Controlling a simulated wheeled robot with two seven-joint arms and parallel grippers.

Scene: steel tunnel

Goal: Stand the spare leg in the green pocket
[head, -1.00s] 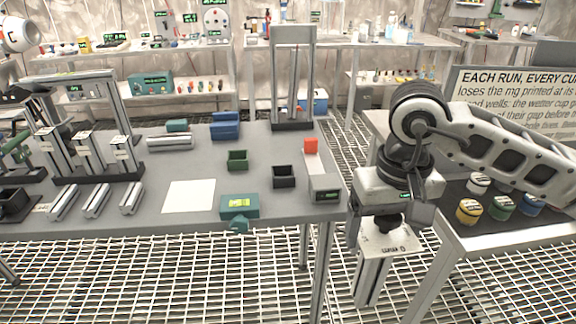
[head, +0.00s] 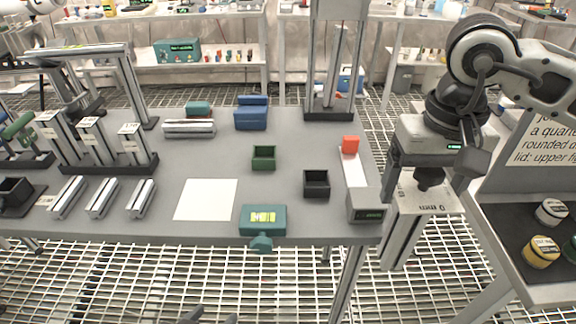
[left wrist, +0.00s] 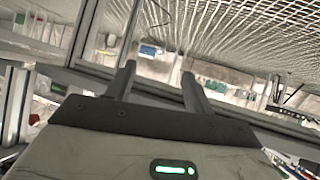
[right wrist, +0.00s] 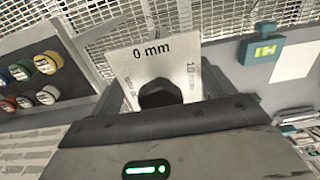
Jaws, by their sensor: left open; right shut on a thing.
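My right gripper (head: 428,180) is shut on the dark knob atop the spare leg (head: 402,238), a pale metal profile with a white top plate. The leg hangs upright beyond the bench's right edge. In the right wrist view the plate (right wrist: 150,58) reads "0 mm" and the knob (right wrist: 160,94) is between the fingers. The green pocket (head: 264,158), a small open-topped dark green box, stands empty on the grey bench, left of the held leg. My left gripper (left wrist: 158,88) is open and empty; only its dark fingertips (head: 212,318) seem to show at the head view's bottom edge.
A black open box (head: 316,184), a grey block (head: 365,206) and a teal level device (head: 263,220) stand near the bench's right front. A white sheet (head: 206,200) lies left. A tall metal frame (head: 329,114) stands behind. Several metal profiles (head: 103,198) lie at left.

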